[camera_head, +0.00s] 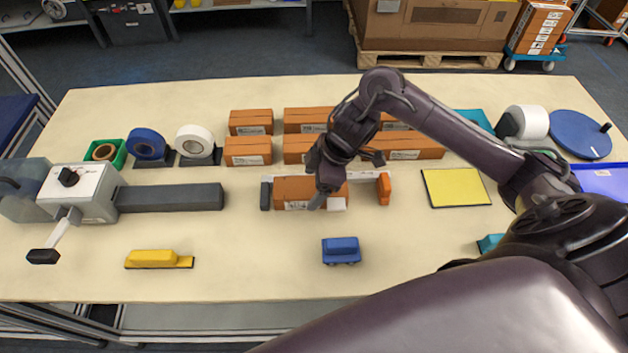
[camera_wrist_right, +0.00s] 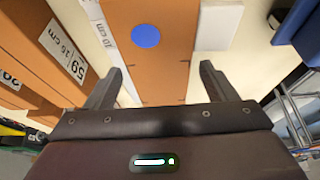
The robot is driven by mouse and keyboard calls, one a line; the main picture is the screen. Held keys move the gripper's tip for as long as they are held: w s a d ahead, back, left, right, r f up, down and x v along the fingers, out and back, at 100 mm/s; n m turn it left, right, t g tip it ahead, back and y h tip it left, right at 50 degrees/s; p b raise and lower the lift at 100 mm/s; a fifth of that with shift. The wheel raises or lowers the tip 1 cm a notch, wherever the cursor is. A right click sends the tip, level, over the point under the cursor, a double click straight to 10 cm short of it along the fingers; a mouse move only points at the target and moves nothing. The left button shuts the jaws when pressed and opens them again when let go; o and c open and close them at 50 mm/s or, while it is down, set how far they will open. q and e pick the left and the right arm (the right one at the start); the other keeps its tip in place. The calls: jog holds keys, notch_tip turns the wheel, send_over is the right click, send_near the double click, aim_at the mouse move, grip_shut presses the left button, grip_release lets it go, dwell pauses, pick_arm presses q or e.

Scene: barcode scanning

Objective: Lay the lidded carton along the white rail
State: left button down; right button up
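An orange-brown carton (camera_head: 294,190) lies lengthwise along the front of the white rail (camera_head: 356,176), between a dark end block (camera_head: 265,195) and an orange stop (camera_head: 384,188). In the right wrist view the carton (camera_wrist_right: 158,68) shows a blue dot, and the white rail (camera_wrist_right: 99,22) with a "10 cm" mark runs along its left side. My right gripper (camera_head: 320,198) is over the carton's right part and hides some of it. In the wrist view its fingers (camera_wrist_right: 160,80) stand apart, one at each side of the carton, with a small gap visible at the right finger. My left gripper is out of view.
Several orange boxes (camera_head: 248,151) stand in rows behind the rail. A white block (camera_head: 337,204) sits at the carton's front right. A blue block (camera_head: 341,250) and a yellow one (camera_head: 155,259) lie in front. A grey-white device (camera_head: 86,190) with a dark bar stands left.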

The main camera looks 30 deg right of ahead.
jog(key=p+v, duration=0.1)
jog(key=v, duration=1.1)
jog(key=shift+a+r, duration=0.1)
dwell(0.4)
